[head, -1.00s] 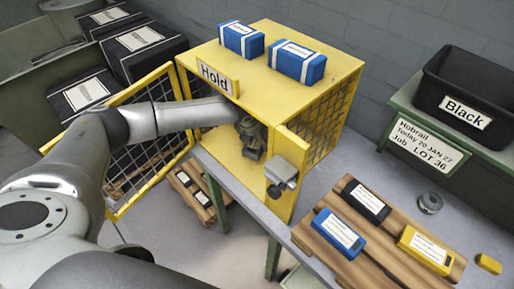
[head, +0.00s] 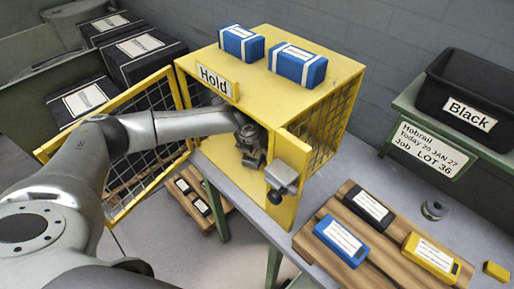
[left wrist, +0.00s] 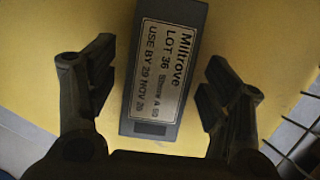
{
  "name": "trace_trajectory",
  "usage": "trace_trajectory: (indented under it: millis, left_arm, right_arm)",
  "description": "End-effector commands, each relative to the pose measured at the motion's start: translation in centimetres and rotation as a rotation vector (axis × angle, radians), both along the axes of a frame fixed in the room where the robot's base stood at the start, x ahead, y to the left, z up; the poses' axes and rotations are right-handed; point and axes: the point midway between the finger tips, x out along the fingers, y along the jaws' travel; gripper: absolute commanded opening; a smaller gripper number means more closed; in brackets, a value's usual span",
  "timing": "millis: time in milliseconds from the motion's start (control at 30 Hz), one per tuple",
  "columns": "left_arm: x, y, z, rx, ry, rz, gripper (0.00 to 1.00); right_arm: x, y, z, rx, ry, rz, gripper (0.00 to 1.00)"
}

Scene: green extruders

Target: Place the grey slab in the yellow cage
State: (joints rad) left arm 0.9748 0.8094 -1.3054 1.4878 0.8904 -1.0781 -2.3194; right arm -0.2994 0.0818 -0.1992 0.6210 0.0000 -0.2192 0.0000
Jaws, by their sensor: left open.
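The yellow cage (head: 290,110) stands on a table with its front door (head: 125,150) swung open to the left. My left gripper (head: 250,150) is inside the cage opening, low down near the front post. In the left wrist view the grey slab (left wrist: 165,70) lies on a yellow surface, its label facing the camera and reading Miltrove LOT 36. The open fingers of my left gripper (left wrist: 160,75) stand on either side of the slab, with gaps on both sides. The slab cannot be made out in the head view. My right gripper is not in view.
Two blue packs (head: 297,66) lie on the cage roof. A wooden pallet (head: 385,255) with black, blue and yellow packs lies right of the cage. A black bin (head: 470,90) stands at the far right. The latch (head: 282,180) sticks out from the front post.

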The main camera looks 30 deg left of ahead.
Motion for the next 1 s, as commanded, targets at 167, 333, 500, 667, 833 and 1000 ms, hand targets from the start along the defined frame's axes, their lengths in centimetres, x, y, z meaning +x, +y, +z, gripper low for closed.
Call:
trace_trajectory:
  millis: [167, 333, 500, 667, 833, 1000]
  left_arm:
    - [0.0, 0.0, 0.3, 0.000, 0.000, 0.000, 0.73]
    - [-0.3, 0.0, 1.3, 0.000, 0.001, 0.000, 0.73]
    - [-2.0, 0.0, 1.8, 0.001, 0.004, -0.001, 0.73]
    - [-4.4, -0.2, 1.8, 0.001, 0.004, -0.001, 0.73]
    - [-7.3, -0.3, 1.8, 0.001, 0.005, -0.001, 0.73]
    - [-9.9, -0.5, 1.7, -0.001, 0.004, -0.001, 0.73]
  right_arm:
    - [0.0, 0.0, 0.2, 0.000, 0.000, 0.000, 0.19]
    - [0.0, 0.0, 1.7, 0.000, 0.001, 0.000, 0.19]
    - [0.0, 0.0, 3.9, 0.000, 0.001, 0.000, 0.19]
    - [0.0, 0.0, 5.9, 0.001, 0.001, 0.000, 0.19]
    - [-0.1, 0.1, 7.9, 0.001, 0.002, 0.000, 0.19]
    - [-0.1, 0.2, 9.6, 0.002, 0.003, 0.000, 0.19]
